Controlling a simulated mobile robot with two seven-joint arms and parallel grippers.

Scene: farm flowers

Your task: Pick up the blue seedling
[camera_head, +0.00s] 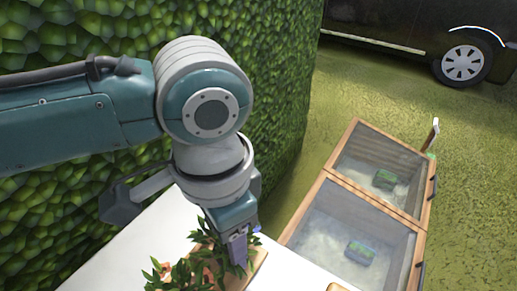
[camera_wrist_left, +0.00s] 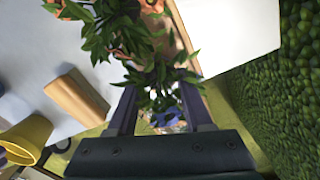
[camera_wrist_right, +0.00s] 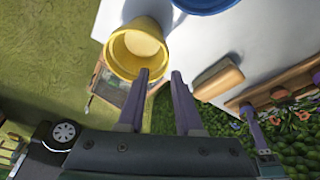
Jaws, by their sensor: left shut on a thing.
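The blue seedling has green leaves and a small blue bloom; in the left wrist view the blue bloom (camera_wrist_left: 165,118) shows between my fingers. In the head view a bit of blue (camera_head: 257,229) shows beside the fingers. My left gripper (camera_head: 240,248) points down at the wooden tray (camera_head: 260,262) of plants and is shut on the blue seedling; its fingers also show in the left wrist view (camera_wrist_left: 158,92). Leaves hide the seedling's base, so I cannot tell whether it touches the tray. My right gripper (camera_wrist_right: 160,75) is open and empty, with its fingers apart.
Other leafy seedlings with orange blooms (camera_wrist_left: 150,8) stand in the tray. A yellow pot (camera_wrist_right: 122,67), a wooden block (camera_wrist_right: 220,78) and a blue round thing (camera_wrist_right: 205,3) are on the white table. A glazed wooden cold frame (camera_head: 319,178) stands beyond; a hedge (camera_head: 270,90) borders the left.

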